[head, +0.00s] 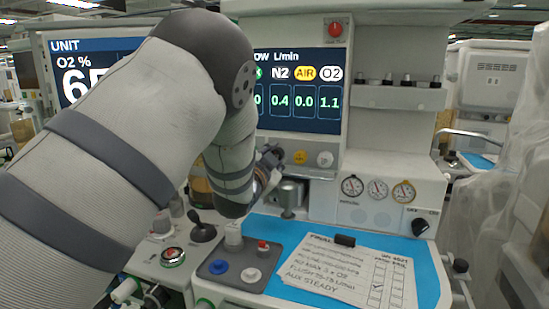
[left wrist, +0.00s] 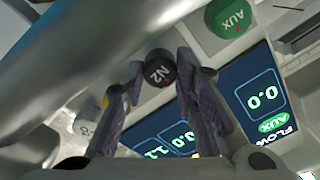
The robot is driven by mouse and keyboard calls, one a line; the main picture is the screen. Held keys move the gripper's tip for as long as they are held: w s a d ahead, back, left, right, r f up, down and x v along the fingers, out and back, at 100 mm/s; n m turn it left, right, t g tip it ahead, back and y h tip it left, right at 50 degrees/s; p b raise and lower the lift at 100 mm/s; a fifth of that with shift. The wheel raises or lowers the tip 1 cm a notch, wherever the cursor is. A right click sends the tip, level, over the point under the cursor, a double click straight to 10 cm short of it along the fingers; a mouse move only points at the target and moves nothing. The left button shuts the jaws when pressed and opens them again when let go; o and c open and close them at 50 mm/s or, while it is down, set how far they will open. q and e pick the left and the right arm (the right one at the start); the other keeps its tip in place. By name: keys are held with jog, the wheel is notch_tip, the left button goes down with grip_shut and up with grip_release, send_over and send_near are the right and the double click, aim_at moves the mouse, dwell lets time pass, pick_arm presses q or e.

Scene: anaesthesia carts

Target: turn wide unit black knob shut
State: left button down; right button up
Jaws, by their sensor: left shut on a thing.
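The black knob, marked N2 (left wrist: 160,68), sits between the fingertips of my left gripper (left wrist: 158,78) in the left wrist view. The gripper is shut on it from both sides. In the head view my left gripper (head: 268,166) shows partly behind my own arm, at the panel under the flow display (head: 303,92). The knob is hard to make out there. The display reads 0.4 under N2, 0.0 under AIR and 1.1 under O2. My right gripper is not in view.
A yellow knob (head: 299,157) and a white knob (head: 324,158) stand close to the right of the gripper. A green AUX knob (left wrist: 231,17) is on its other side. Below are gauges (head: 377,189), a blue mat (head: 428,270) and a written sheet (head: 350,272).

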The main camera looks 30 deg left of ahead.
pick_arm(q)
jog(key=shift+m, duration=0.6)
jog(key=c, duration=1.3)
grip_release()
jog(key=v, duration=1.2)
